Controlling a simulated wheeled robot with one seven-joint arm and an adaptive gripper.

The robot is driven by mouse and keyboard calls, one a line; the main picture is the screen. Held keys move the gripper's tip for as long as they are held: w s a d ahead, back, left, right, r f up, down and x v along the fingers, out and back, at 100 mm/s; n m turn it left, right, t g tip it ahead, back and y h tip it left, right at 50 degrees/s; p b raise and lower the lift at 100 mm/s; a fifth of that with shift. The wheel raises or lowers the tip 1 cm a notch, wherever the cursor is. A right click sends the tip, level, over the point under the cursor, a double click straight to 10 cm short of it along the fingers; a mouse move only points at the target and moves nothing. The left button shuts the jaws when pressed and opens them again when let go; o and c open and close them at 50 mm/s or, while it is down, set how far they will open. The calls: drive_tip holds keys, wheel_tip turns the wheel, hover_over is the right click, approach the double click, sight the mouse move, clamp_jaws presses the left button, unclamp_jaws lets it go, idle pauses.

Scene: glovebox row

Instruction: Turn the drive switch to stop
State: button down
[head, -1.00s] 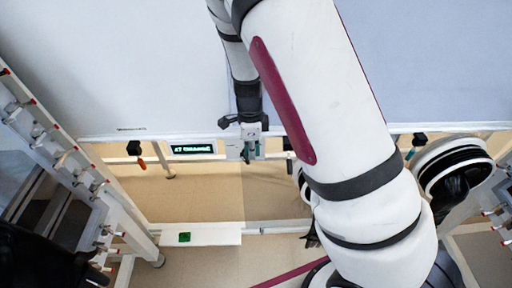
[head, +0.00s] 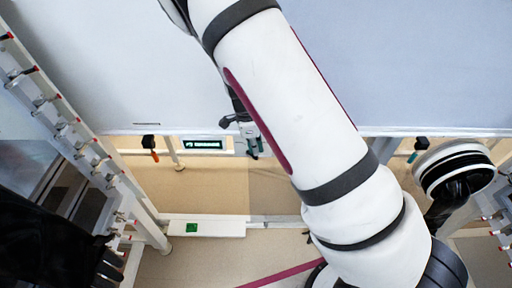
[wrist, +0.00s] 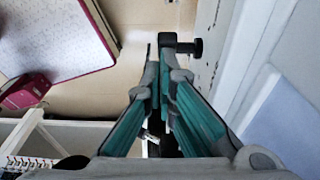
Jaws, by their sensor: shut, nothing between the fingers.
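A black knob (wrist: 185,46) on a short stem stands out from a pale panel (wrist: 213,50) in the wrist view. It looks like the drive switch, but I cannot read its marking or setting. My gripper (wrist: 160,66) has teal-padded fingers, shut and empty, with the tips close to the knob. I cannot tell whether they touch it. In the head view my gripper (head: 254,150) hangs at the lower edge of the white housing (head: 110,75), and my arm hides part of that edge.
A lit display (head: 203,145) with unreadable text sits left of my gripper. An orange-tipped black fitting (head: 152,148) and a green-tipped one (head: 418,148) hang along the edge. A rack (head: 75,125) stands at the left. A white ledge (head: 212,230) lies below.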

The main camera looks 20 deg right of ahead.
sight(248, 152)
drive_tip(key=shift+r, duration=0.15)
drive_tip(key=shift+r+p, duration=0.5)
drive_tip(key=shift+r, duration=0.2)
drive_tip(key=shift+d+r, duration=0.15)
wheel_tip(248, 152, up, 11)
drive_tip(key=a+p, duration=0.1)
drive_tip(key=a, duration=0.2)
drive_tip(key=s+d+f+y, duration=0.1)
drive_tip(key=s+d+f, duration=0.1)
drive_tip(key=d, duration=0.5)
wheel_tip(248, 152, down, 13)
drive_tip(key=a, duration=0.2)
drive_tip(key=shift+w+r+p, duration=0.15)
drive_tip(key=shift+w+p, duration=0.15)
drive_tip(key=shift+w, duration=0.15)
